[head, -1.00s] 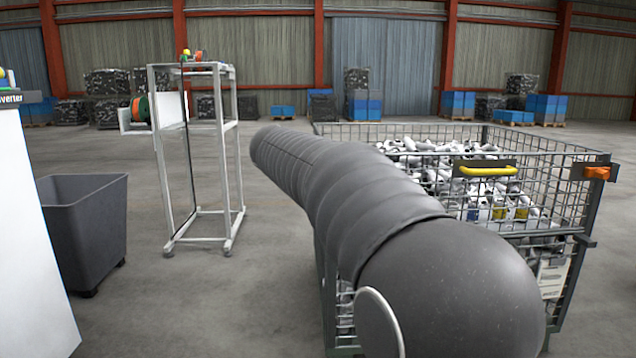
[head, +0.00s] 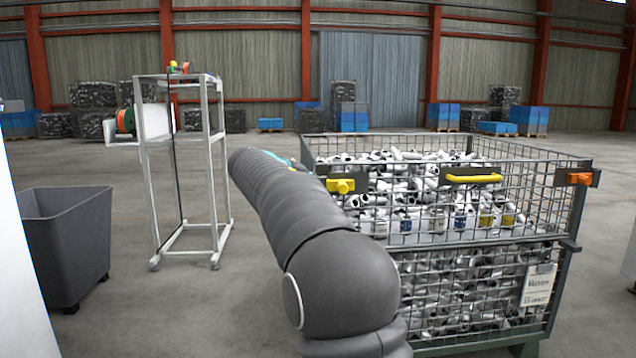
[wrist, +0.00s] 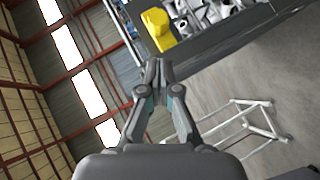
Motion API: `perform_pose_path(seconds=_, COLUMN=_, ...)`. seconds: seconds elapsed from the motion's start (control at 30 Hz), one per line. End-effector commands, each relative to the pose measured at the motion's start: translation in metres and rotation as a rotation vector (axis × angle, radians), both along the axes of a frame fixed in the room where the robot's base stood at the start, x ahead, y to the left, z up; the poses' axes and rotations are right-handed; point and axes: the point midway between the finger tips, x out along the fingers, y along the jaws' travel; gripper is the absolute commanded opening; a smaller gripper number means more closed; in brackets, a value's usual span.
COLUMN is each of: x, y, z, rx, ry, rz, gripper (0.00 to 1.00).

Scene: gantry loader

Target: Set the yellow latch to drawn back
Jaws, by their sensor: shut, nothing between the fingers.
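The yellow latch (head: 341,186) sits on a dark plate at the top front rim of the wire mesh crate, near its left end, in the head view. In the wrist view the yellow latch (wrist: 158,29) shows just beyond my fingertips, on the dark plate. My gripper (wrist: 152,70) is shut and empty, with its fingertips close to the latch; a small gap seems to separate them, but contact is hard to judge. In the head view my arm hides the gripper almost wholly.
The wire mesh crate (head: 480,246) holds many white pipe fittings. A yellow handle (head: 474,179) and an orange latch (head: 580,179) are farther right on its rim. A white frame stand (head: 215,150) and grey bin (head: 66,245) stand left, with open floor between.

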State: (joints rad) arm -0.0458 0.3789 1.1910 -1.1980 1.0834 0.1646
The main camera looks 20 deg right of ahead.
Motion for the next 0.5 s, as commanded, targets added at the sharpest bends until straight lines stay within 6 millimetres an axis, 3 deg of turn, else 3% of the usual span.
perform_pose_path(seconds=0.3, x=0.027, y=-0.044, z=-0.018, rx=0.000, ry=0.001, rz=-0.003, gripper=0.00)
perform_pose_path(seconds=0.5, x=0.039, y=-0.063, z=-0.025, rx=0.001, ry=0.000, rz=-0.001, gripper=0.00)
